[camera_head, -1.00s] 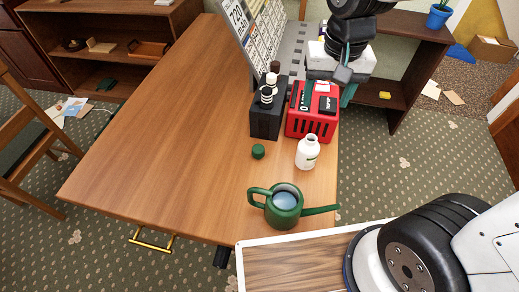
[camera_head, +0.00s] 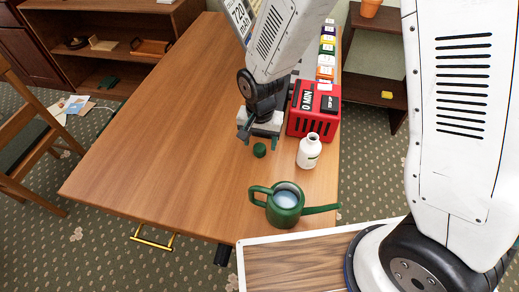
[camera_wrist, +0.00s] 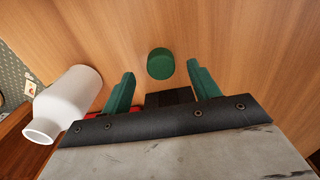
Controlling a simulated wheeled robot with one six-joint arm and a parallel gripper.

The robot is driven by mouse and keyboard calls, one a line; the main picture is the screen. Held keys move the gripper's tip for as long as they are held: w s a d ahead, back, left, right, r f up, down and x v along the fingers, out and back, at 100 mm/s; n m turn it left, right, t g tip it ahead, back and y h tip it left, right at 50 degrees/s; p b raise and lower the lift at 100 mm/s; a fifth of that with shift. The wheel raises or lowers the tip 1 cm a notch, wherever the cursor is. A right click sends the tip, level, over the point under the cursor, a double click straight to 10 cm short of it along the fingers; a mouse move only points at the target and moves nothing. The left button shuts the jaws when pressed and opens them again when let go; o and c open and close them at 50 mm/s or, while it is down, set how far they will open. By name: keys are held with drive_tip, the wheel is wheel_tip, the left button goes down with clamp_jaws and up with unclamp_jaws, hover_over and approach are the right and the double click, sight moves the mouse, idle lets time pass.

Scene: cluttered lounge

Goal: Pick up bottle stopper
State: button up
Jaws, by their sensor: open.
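The bottle stopper (camera_head: 259,150) is a small dark green cylinder standing on the wooden table (camera_head: 165,130), left of the white bottle (camera_head: 309,151). My gripper (camera_head: 259,139) is open and empty, just above and behind the stopper in the head view. In the wrist view the stopper (camera_wrist: 160,64) shows centred between the two green fingers (camera_wrist: 162,72), apart from both and a little beyond their tips.
The white bottle (camera_wrist: 62,103) lies close to the left finger in the wrist view. A red box (camera_head: 314,108) stands behind the bottle. A green watering can (camera_head: 284,204) is in front. The table left of the stopper is clear. My arm hides the black box.

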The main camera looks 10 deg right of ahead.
sight(260, 147)
wheel_tip(260, 147, down, 4)
drive_tip(key=shift+r, duration=0.15)
drive_tip(key=c, duration=1.1)
drive_tip(key=shift+o, duration=0.2)
